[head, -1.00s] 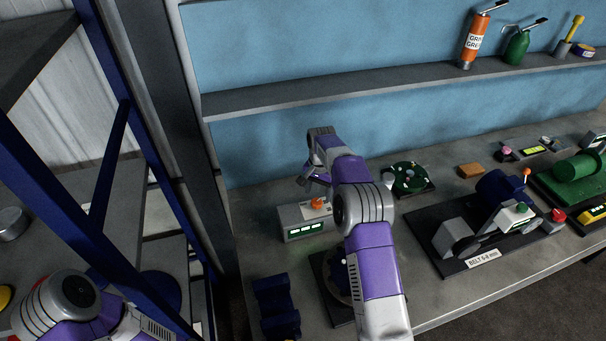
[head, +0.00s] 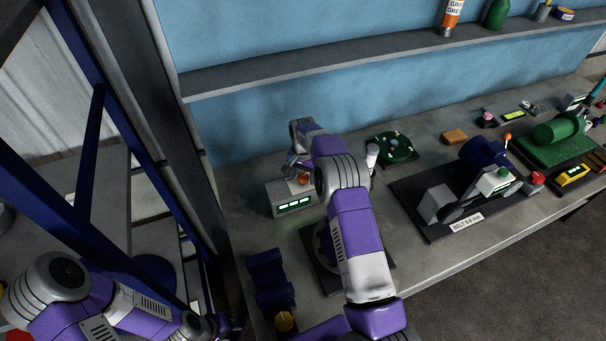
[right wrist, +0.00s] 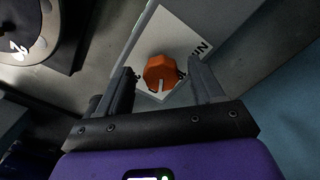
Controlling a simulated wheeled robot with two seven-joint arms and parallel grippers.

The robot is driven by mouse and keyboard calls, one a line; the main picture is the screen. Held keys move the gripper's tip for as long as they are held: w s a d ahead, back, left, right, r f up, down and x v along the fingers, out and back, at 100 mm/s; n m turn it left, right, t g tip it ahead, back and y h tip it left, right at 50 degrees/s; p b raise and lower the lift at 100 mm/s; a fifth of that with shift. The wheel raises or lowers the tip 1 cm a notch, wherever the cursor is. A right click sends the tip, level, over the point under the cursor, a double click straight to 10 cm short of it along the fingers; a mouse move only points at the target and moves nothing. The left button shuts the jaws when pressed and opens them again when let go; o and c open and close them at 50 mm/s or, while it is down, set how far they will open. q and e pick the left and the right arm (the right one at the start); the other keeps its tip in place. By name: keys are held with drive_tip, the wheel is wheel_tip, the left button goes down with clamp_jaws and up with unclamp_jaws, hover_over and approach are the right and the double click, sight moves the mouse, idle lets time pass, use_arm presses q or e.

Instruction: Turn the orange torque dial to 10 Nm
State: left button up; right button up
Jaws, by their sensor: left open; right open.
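The orange torque dial (head: 304,179) sits on top of a grey box (head: 272,200) with a green-lit display on its front. In the right wrist view, the dial (right wrist: 161,70) is a faceted orange knob with a pale pointer mark on a white label plate, partly covering the lettering. My right gripper (head: 292,170) is open over the box, one finger on each side of the dial, with visible gaps. Whether the fingertips reach down to knob height is unclear. My left gripper (head: 228,326) is low at the left, small and dark, away from the box.
Dark blue blocks (head: 266,272) stand in front of the box. A dark plate with a disc lies partly behind my right arm. A belt rig (head: 436,206) and a green round fixture (head: 392,148) stand to the right. A shelf (head: 300,66) runs above; a blue rack frame is left.

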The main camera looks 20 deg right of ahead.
drive_tip(key=shift+w, duration=0.1)
drive_tip(key=c, duration=1.1)
drive_tip(key=shift+o, duration=0.2)
drive_tip(key=shift+f+n+b, duration=0.1)
drive_tip(key=shift+n+b, duration=0.8)
drive_tip(key=shift+n, duration=0.3)
drive_tip(key=n+b, duration=0.1)
drive_tip(key=n, duration=0.1)
drive_tip(key=shift+d+n, duration=0.1)
drive_tip(key=shift+n, duration=0.3)
drive_tip(key=n+b, duration=0.1)
drive_tip(key=n, duration=0.2)
drive_tip(key=shift+d+n, duration=0.1)
drive_tip(key=shift+n, duration=1.8)
